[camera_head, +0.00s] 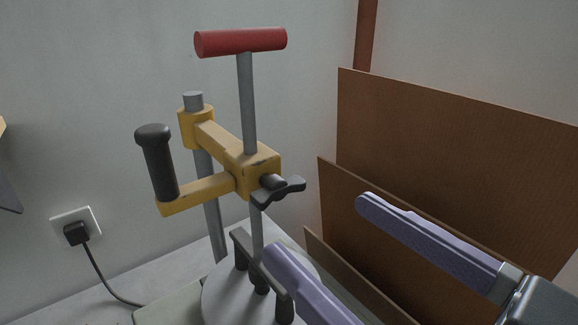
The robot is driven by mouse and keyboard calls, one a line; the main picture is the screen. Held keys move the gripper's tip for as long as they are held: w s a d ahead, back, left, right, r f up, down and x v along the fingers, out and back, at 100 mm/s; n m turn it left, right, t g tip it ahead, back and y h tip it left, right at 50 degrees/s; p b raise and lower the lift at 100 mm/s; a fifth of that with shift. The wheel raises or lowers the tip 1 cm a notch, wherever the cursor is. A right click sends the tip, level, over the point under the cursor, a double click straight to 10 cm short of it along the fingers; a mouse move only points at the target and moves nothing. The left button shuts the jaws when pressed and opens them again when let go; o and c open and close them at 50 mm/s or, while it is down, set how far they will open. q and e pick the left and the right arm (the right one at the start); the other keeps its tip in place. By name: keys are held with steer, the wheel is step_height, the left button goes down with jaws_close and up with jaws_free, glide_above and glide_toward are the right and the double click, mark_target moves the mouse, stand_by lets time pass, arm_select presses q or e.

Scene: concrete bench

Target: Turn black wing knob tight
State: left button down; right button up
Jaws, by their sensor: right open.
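The black wing knob (283,187) sits on the right face of a worn yellow clamp block (251,167). A grey vertical rod with a red T-handle (241,42) passes through that block. A black side handle (157,163) stands on a yellow arm at the left. My right gripper (322,229) comes in from the lower right, with two lilac fingers spread wide apart and nothing between them. Its fingertips are below and to the right of the knob, not touching it. My left gripper is not in view.
Brown boards (455,150) lean against the wall at the right, behind my right gripper. A round pale plate (226,293) and dark pegs are below the rod. A wall socket (76,227) with a plugged-in black cable is at the lower left.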

mark_target(286, 197)
steer(key=p+x, duration=0.1)
steer(key=x, duration=0.5)
steer(key=shift+s, duration=0.1)
steer(key=c, duration=1.4)
